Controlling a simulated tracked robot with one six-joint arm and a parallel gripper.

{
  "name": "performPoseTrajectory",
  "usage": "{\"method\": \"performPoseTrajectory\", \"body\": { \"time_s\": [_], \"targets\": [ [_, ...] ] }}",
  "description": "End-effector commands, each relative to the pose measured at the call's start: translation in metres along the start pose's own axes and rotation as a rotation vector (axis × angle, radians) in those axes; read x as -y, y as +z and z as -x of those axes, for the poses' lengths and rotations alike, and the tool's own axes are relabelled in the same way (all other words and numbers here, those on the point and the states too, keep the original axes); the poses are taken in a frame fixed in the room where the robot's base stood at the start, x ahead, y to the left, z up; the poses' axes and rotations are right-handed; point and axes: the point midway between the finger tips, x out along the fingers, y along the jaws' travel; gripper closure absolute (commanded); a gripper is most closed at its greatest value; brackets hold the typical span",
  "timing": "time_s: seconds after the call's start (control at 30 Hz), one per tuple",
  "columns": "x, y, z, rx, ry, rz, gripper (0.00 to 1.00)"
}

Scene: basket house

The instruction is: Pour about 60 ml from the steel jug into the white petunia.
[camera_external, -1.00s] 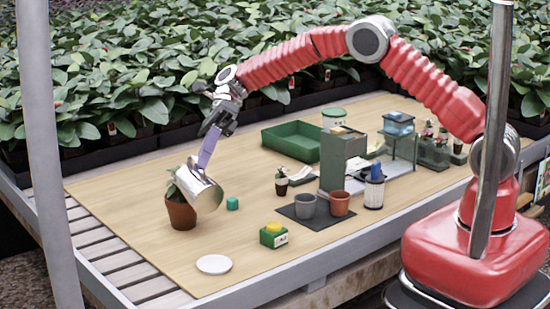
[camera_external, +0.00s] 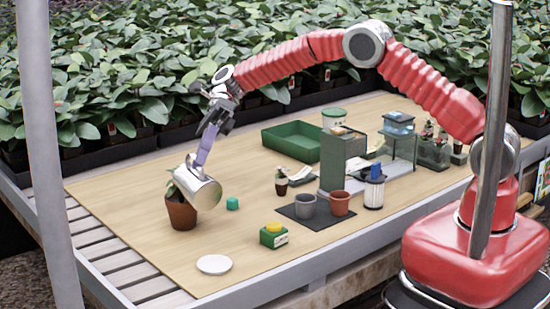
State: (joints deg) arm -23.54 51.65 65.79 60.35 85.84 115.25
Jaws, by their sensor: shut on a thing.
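The steel jug (camera_external: 199,184) is tilted over the plant pot at the left of the table, its mouth toward the plant. My gripper (camera_external: 210,136) is above it and shut on its purple handle (camera_external: 204,153). The plant (camera_external: 172,188) in a terracotta pot (camera_external: 181,214) stands upright under the jug. The jug hides most of this plant, and I see no white bloom on it. I cannot see any water stream or the level in the jug.
A white saucer (camera_external: 214,264) and a green box with a yellow top (camera_external: 273,236) are nearer the front. A small potted plant (camera_external: 282,182), a grey pot (camera_external: 305,205) and a green tray (camera_external: 292,141) stand further right.

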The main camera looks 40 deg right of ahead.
Motion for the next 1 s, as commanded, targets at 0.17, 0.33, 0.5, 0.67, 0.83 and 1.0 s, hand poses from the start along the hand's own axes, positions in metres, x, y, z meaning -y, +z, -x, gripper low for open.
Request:
{"method": "performPoseTrajectory", "body": {
  "time_s": [0.17,0.33,0.5,0.67,0.83,1.0],
  "targets": [
    [0.000,0.001,0.001,0.001,0.007,-0.005,1.00],
    [-0.001,0.001,0.000,0.000,0.000,0.002,1.00],
    [-0.008,-0.008,-0.009,-0.004,-0.046,0.049,1.00],
    [-0.014,-0.019,-0.019,-0.008,-0.097,0.100,1.00],
    [-0.021,-0.025,-0.025,-0.012,-0.161,0.164,1.00],
    [-0.020,-0.025,-0.026,-0.012,-0.170,0.171,1.00]
  ]
}}
